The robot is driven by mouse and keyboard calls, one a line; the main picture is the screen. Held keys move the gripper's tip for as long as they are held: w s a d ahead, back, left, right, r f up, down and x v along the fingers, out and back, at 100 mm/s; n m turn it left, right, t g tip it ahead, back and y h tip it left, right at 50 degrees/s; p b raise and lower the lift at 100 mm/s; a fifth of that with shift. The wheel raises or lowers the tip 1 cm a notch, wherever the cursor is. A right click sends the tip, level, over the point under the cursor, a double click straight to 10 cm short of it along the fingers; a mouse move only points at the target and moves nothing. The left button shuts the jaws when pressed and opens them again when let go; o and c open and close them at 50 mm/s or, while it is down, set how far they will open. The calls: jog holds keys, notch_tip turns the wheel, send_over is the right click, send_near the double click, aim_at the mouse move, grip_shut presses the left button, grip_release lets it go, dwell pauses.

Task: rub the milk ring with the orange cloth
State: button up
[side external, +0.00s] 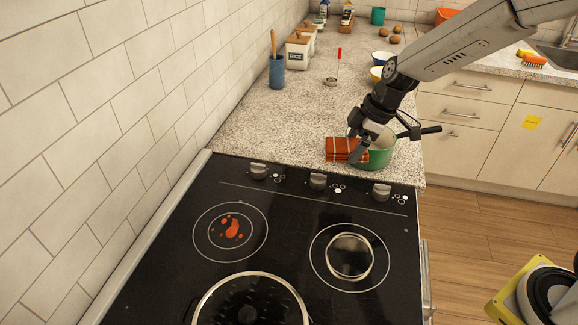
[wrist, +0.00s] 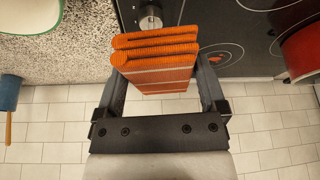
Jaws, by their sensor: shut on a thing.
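The orange cloth (side external: 342,149) is folded thick, with pale stripes. The pale, glossy milk ring (side external: 350,257) lies on the right burner of the black stove top (side external: 290,215), nearer the side camera than the cloth. An arc of a pale ring, likely the same one, shows at the top right edge of the wrist view (wrist: 262,8).
A red-orange spill (side external: 232,229) marks the left burner. Knobs (side external: 318,181) line the stove's counter-side edge. A blue crock (side external: 276,72) stands by the tiled wall.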

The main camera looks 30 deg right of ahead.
jog(key=s+a+f+n+g, duration=0.1)
jog(key=s+a+f+n, duration=0.1)
jog(key=s, duration=0.4)
jog(key=s+a+f+n+g+y, duration=0.1)
jog(key=s+a+n, duration=0.3)
jog(key=s+n, duration=0.1)
jog(key=shift+s+f+g, duration=0.3)
jog(key=shift+s+f, duration=0.05)
jog(key=shift+s, duration=0.15)
